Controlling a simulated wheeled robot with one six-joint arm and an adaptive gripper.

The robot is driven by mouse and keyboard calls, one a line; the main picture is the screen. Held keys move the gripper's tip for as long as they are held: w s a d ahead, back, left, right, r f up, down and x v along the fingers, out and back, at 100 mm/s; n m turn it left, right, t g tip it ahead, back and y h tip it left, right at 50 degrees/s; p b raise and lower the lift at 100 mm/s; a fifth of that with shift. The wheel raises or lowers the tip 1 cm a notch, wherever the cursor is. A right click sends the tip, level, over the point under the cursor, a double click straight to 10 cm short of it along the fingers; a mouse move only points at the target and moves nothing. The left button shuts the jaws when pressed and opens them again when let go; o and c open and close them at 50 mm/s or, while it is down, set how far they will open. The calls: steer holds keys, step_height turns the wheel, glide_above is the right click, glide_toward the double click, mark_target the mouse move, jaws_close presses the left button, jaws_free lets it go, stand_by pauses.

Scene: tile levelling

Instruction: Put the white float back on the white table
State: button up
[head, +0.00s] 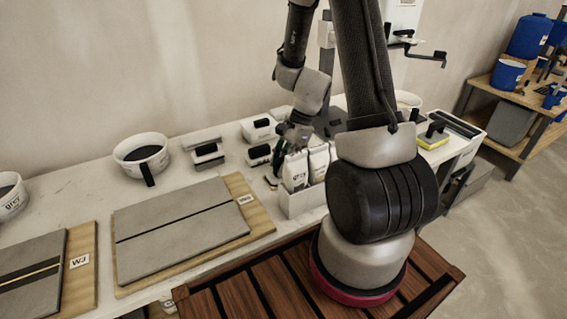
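The white table (75,192) runs along the wall. Several block-like tools with dark handles lie on it. One pale tool (208,155) lies right of the middle pot, and two more lie further right, a rear one (258,128) and a front one (259,154). I cannot tell which of them, if any, is the white float. My gripper (280,160) points down over the table, just left of the white bags and close to the front tool. Its fingers are small and dark, partly lost against the things behind, so its opening and any held thing are unclear.
A white bin (305,203) holds white bags (296,172). Two tile boards, a middle one (180,225) and a left one (30,280), cover the table's front. A pot (140,153) stands behind. My arm hides part of the table. Shelves (520,110) stand at right.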

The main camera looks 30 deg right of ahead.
steer(key=v, duration=1.2)
steer(key=s+a+r+n+t+h, duration=0.1)
steer(key=s+r+n+t+h, duration=0.3)
steer(key=s+r+n, duration=1.1)
steer(key=shift+s+a+r+n, duration=0.4)
steer(key=shift+r+n, duration=0.5)
steer(key=shift+n, duration=0.6)
